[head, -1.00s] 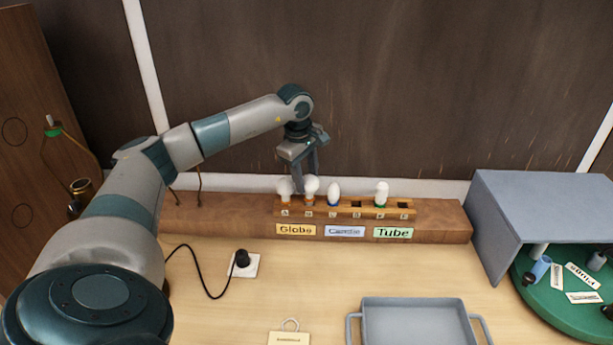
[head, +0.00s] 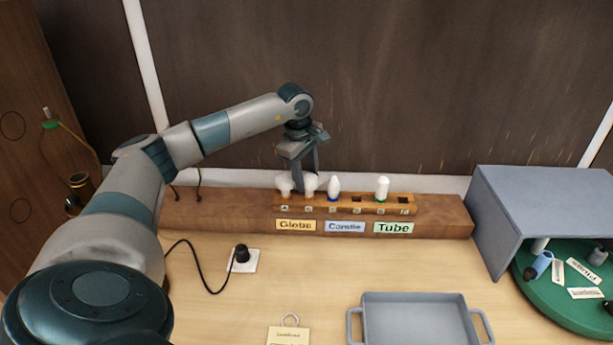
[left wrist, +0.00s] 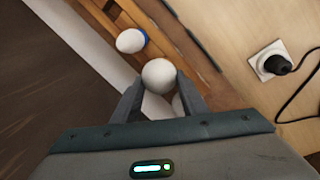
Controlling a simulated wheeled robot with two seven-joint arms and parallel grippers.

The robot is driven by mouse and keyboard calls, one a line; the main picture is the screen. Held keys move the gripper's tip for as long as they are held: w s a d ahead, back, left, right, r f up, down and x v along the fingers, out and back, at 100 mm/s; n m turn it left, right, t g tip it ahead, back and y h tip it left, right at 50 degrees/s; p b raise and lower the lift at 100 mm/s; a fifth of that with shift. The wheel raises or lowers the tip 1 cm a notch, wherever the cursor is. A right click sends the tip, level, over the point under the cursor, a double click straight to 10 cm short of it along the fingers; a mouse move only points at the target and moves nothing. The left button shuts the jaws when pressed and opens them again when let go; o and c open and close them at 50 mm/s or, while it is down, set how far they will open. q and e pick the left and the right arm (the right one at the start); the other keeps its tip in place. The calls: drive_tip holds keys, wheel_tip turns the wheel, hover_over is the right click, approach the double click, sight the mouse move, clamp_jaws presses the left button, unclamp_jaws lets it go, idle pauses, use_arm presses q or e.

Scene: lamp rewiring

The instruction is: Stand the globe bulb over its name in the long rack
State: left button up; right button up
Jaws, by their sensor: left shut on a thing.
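The long rack (head: 420,204) stands at the back with lettered slots and name plates Globe (head: 296,225), Candle (head: 345,227) and Tube (head: 393,228). My left gripper (head: 308,180) is above its left part, pointing down, shut on a round white globe bulb (head: 310,184). The bulb is upright over the right side of the Globe plate; I cannot tell if its base is fully seated. The left wrist view shows its round top (left wrist: 158,75) between the fingers. Another white bulb (head: 283,183) stands just left, partly hidden in the wrist view. My right gripper is out of view.
A blue-based candle bulb (head: 333,187) stands close right of the held bulb, and a green-based tube bulb (head: 382,187) farther right. A grey tray (head: 415,300), a socket with a black plug (head: 242,254) and a grey shelter (head: 540,215) stand around clear table.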

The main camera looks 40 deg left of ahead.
use_arm(q)
drive_tip(key=shift+f, duration=0.15)
idle(0.3)
drive_tip(key=o, duration=1.1)
drive_tip(key=shift+s+r+b, duration=0.1)
drive_tip(key=shift+r+b, duration=0.4)
drive_tip(key=shift+r, duration=0.3)
wheel_tip(320, 180, up, 16)
drive_tip(key=s+b, duration=0.3)
drive_tip(key=b, duration=0.1)
drive_tip(key=shift+d+f, duration=0.15)
drive_tip(key=shift+f, duration=0.1)
